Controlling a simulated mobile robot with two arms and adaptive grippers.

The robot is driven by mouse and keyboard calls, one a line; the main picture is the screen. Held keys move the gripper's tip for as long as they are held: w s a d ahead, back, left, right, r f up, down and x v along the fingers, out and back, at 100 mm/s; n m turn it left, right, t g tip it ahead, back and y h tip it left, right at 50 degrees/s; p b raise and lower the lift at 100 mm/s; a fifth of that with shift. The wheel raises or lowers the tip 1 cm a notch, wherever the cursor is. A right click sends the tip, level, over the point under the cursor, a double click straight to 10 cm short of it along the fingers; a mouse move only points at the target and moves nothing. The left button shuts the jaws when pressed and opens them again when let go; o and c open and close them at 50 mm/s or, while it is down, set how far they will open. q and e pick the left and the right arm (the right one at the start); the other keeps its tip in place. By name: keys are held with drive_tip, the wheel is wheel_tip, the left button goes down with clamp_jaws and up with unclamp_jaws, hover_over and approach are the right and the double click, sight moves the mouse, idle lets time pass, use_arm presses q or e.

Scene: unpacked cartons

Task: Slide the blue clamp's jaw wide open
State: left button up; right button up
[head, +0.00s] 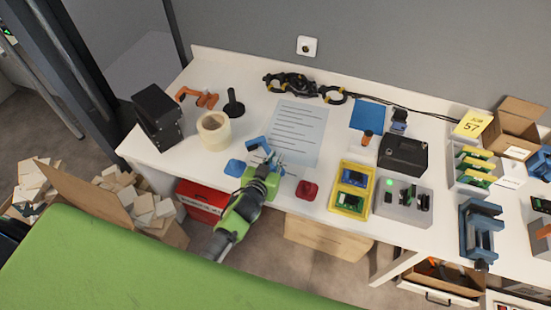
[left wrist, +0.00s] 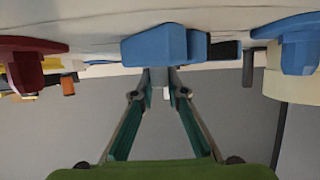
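A blue clamp-like block (head: 257,143) lies on the white table just beyond my left gripper (head: 270,163). The left wrist view shows it upside down at top centre (left wrist: 158,46), with a second blue block beside it and a dark bar to the right. My left gripper (left wrist: 160,86) points at it, its two green-lined fingers apart. A grey part shows between the fingertips; contact cannot be told. In the head view the fingers cover part of the block. A larger blue vise-like clamp (head: 480,228) stands at the front right, far from the gripper. My right gripper is not in view.
A blue piece (head: 235,167) and a red piece (head: 307,190) sit left and right of the gripper. A tape roll (head: 214,130), paper sheet (head: 297,132), yellow tray (head: 350,189) and grey tray (head: 403,200) stand around.

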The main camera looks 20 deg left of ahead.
use_arm(q)
drive_tip(key=shift+s+d, duration=0.15)
clamp_jaws()
drive_tip(key=o, duration=0.8)
unclamp_jaws()
drive_tip(key=v, duration=1.2)
